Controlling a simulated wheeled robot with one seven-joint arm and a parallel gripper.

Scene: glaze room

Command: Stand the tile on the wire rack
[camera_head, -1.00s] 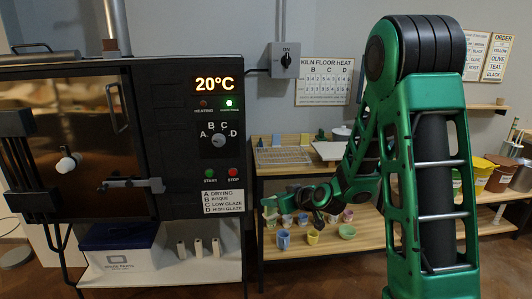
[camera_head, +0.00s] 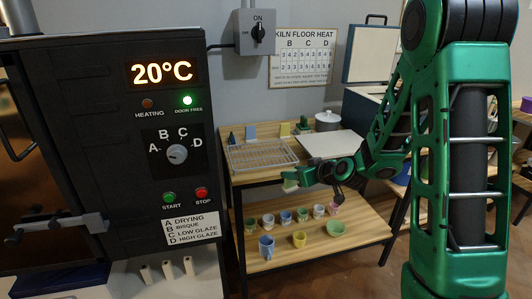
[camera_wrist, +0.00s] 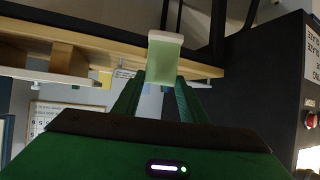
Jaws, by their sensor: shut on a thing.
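A pale green tile (camera_wrist: 164,60) with a whitish edge is between the fingers of my gripper (camera_wrist: 160,90) in the wrist view. In the head view my gripper (camera_head: 297,179) is shut on the tile (camera_head: 290,186), which shows small and partly hidden. The gripper is in front of the upper shelf's front edge. The wire rack (camera_head: 262,156) lies on the left part of the upper shelf, behind and to the left of the gripper. The tile is apart from the rack in the head view.
A white board (camera_head: 332,144) lies right of the rack, with a grey lidded pot (camera_head: 327,121) behind it. Small coloured pieces, one blue (camera_head: 250,132), stand behind the rack. Several cups and a green bowl (camera_head: 343,228) stand on the lower shelf. The kiln (camera_head: 100,120) is at the left.

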